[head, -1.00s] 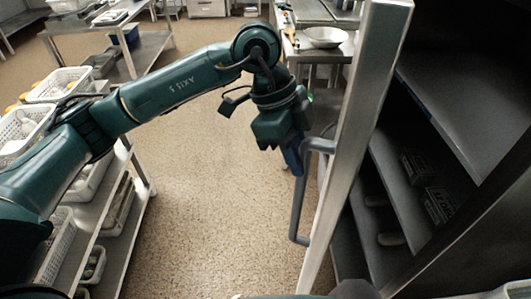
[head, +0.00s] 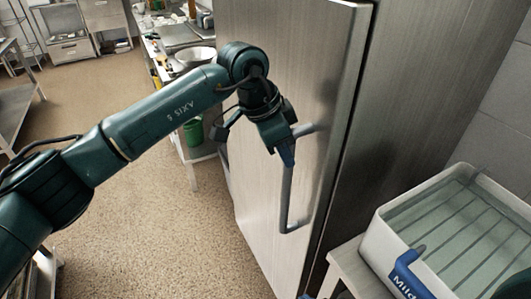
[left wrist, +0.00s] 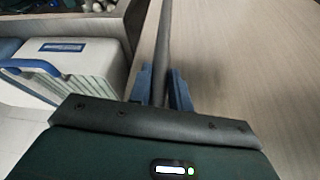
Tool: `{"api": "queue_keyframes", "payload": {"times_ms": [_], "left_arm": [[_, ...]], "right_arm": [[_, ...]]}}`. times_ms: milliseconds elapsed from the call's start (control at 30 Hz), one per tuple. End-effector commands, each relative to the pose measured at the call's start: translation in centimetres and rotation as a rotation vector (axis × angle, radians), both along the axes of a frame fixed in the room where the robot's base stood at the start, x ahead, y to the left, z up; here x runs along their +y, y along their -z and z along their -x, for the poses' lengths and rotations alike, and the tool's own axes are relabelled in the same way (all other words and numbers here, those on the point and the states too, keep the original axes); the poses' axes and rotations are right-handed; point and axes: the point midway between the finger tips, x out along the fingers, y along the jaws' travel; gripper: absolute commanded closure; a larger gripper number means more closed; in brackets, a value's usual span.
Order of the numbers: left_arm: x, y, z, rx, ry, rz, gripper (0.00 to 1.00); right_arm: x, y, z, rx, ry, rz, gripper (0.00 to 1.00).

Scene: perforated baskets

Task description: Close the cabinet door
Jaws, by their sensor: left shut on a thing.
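The cabinet door (head: 275,60) is a tall brushed-metal panel in the head view. It lies about flush against the cabinet body (head: 410,90), with a thin dark line along its right edge; I cannot tell if it is fully shut. The inside shelves are hidden. A grey bar handle (head: 287,200) stands upright on the door. My left gripper (head: 287,155) is shut on the upper part of this handle. In the left wrist view the handle (left wrist: 164,45) runs between the blue fingers (left wrist: 163,88). My right gripper is not in view.
A white bin (head: 390,245) with a blue handle stands on a low table at the lower right, close to the cabinet. A counter with a metal bowl (head: 196,55) is beyond my arm. Speckled floor (head: 160,220) is clear at the left.

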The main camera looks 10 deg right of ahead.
Motion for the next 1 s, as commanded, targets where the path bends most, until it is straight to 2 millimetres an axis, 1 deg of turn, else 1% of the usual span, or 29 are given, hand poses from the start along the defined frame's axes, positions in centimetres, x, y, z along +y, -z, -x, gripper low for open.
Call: {"api": "queue_keyframes", "payload": {"times_ms": [33,100,467,500,700,767,1000], "left_arm": [[-1.14,0.22,0.82,0.01,0.018,0.014,1.0],[-1.4,0.18,0.77,0.01,0.014,0.017,1.0],[-1.63,-0.05,0.71,0.006,0.013,0.023,1.0],[-1.63,-0.07,0.7,0.005,0.012,0.023,0.79],[-1.52,-0.14,0.56,0.003,0.01,0.022,0.62],[-1.45,-0.14,0.49,0.003,0.008,0.02,0.59],[-1.24,-0.24,0.3,0.001,0.004,0.017,0.59]], "right_arm": [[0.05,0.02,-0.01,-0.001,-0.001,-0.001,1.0],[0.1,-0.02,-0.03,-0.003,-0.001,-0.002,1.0],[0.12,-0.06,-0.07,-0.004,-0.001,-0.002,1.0],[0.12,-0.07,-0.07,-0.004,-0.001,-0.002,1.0],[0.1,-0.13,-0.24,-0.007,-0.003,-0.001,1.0],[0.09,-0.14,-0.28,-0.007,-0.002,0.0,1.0],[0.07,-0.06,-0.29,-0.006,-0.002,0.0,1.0]]}}
